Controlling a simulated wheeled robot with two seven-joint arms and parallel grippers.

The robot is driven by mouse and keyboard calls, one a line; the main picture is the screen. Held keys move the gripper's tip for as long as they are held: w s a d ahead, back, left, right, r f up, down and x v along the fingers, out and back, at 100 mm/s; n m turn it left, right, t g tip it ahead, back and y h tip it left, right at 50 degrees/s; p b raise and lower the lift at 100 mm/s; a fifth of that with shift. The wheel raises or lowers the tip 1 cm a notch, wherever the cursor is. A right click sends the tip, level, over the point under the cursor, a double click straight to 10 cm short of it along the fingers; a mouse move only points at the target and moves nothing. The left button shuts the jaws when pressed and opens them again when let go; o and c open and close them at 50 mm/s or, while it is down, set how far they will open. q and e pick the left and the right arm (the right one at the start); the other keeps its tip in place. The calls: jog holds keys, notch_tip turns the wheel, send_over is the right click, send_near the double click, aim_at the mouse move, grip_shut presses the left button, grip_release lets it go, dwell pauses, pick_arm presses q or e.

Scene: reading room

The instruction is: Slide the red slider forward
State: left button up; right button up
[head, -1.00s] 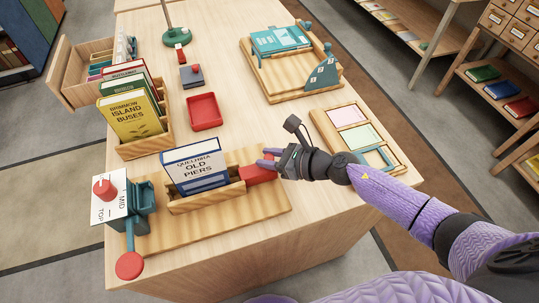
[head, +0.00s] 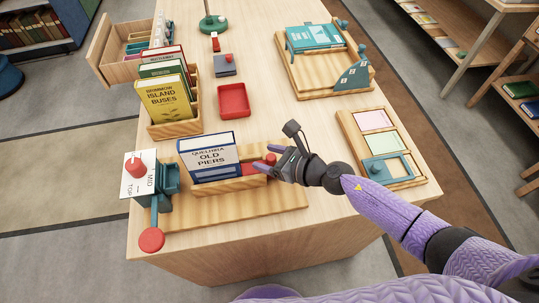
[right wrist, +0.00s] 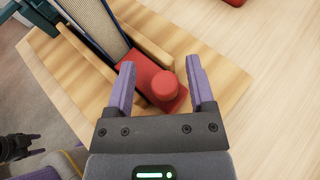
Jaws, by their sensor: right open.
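The red slider (head: 258,166) is a block with a round knob, at the right end of a wooden rack (head: 228,187). In the right wrist view the slider (right wrist: 136,72) lies between two wooden rails, and its knob stands up. My right gripper (head: 268,162) is open, with its purple fingers (right wrist: 158,76) on either side of the knob. I see gaps beside the knob.
A white and teal device with red knobs (head: 137,178) stands at the rack's left end. A holder of upright books (head: 165,100), a red tray (head: 233,100) and a wooden panel with coloured windows (head: 378,138) stand nearby. Bare tabletop lies behind the rack.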

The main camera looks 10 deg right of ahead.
jog(key=v, duration=1)
jog(key=shift+p, duration=0.35)
jog(key=shift+a, duration=0.1)
